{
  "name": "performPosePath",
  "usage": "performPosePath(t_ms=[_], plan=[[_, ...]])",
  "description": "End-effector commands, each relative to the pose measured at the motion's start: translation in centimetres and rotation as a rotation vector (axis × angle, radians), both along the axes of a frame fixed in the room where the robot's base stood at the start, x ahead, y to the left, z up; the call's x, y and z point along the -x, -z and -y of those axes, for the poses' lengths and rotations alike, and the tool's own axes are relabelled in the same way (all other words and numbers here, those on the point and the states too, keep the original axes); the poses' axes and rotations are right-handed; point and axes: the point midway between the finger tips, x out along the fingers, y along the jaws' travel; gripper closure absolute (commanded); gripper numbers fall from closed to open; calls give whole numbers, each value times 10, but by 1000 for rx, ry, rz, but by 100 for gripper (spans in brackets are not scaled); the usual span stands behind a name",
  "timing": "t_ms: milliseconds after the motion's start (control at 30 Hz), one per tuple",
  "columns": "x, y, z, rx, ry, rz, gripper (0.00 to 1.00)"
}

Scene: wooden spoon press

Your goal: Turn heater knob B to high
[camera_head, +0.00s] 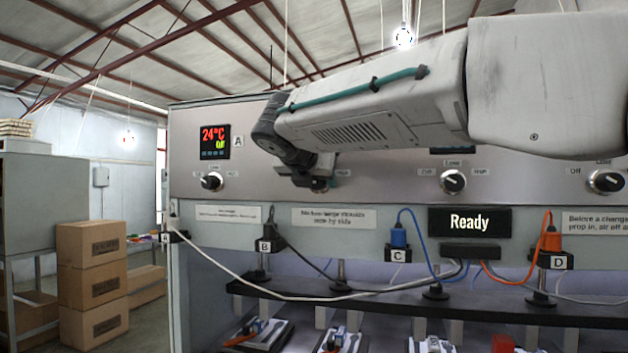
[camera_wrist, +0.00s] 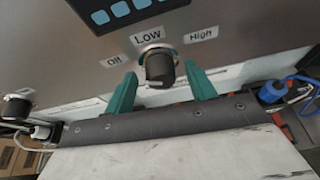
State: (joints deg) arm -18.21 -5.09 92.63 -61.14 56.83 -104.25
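A dark round knob (camera_wrist: 158,68) sits on the metal panel under the labels Off, Low (camera_wrist: 149,36) and High (camera_wrist: 201,35) in the wrist view. It is second from the left, in heater B's place; my arm hides it in the head view, where only part of its High label shows. A light mark shows on its lower face, but its exact setting is unclear. My gripper (camera_wrist: 160,73) is open, with one teal finger on each side of the knob and visible gaps between. In the head view my gripper (camera_head: 316,182) is close to the panel.
Heater A's knob (camera_head: 212,181) is to the left, below a display reading 24°C (camera_head: 215,141). Another knob (camera_head: 453,181) and a rightmost knob (camera_head: 606,182) are to the right. Plugs, cables and a "Ready" sign (camera_head: 469,222) lie below. Boxes (camera_head: 92,281) stand left.

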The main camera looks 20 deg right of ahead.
Motion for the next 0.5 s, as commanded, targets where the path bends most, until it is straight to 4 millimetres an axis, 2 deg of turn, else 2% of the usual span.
performPosePath(t_ms=[33,100,167,500], plan=[[0,0,0,0,0,0,56],[0,0,0,0,0,0,75],[0,0,0,0,0,0,89],[1,0,0,-26,-1,18,89]])
